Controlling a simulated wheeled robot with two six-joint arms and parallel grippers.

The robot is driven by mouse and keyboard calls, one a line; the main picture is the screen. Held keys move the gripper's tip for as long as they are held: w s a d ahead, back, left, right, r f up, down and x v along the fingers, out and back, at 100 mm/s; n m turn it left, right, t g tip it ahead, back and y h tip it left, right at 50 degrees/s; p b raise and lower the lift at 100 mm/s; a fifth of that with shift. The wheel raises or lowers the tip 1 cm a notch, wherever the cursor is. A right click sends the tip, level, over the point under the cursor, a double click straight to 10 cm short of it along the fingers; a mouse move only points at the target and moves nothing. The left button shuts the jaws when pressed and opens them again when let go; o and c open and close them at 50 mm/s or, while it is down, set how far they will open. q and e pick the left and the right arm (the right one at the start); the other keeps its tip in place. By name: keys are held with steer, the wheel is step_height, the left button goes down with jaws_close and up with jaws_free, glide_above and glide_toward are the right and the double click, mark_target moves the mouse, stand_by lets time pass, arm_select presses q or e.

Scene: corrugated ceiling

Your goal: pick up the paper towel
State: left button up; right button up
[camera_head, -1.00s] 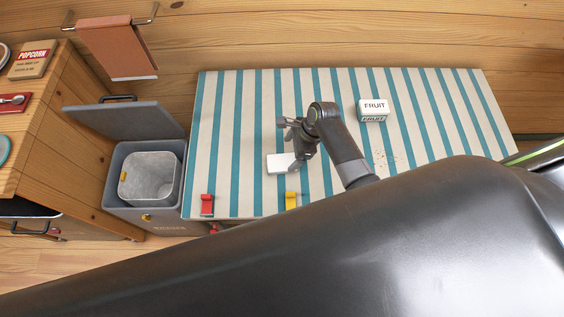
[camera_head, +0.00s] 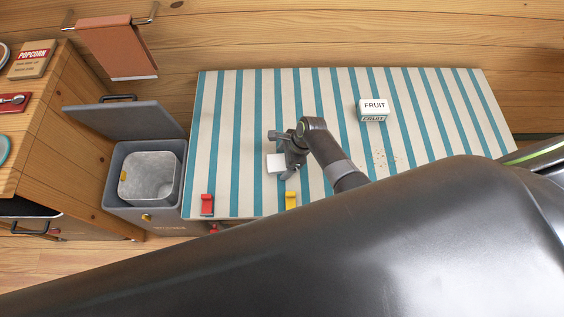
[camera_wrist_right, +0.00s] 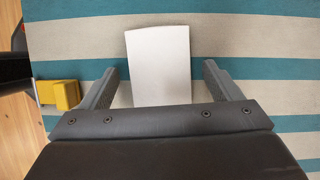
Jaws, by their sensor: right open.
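The paper towel looks like a flat white rectangle (camera_head: 274,163) lying on the striped table, partly hidden by my right gripper in the head view. In the right wrist view the white paper towel (camera_wrist_right: 160,66) lies between and ahead of the two fingers. My right gripper (camera_head: 282,155) is over the table at the towel; it also shows in the right wrist view (camera_wrist_right: 160,82), open, with one finger on each side of the towel and a gap to each. Whether it touches the table cannot be told. My left gripper is not in view.
The striped table (camera_head: 232,120) holds a FRUIT box (camera_head: 373,110), dark crumbs, a red clip (camera_head: 207,204) and a yellow clip (camera_head: 291,200) at its front edge. An open grey bin (camera_head: 150,178) stands left of it. The table's back left is clear.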

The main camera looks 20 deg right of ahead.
steer(key=shift+f, duration=0.2)
stand_by(0.3)
steer(key=c, duration=1.1)
steer(key=shift+o, duration=0.2)
steer(key=shift+r, duration=0.2)
step_height(320, 180, up, 10)
steer(key=shift+p, duration=0.4)
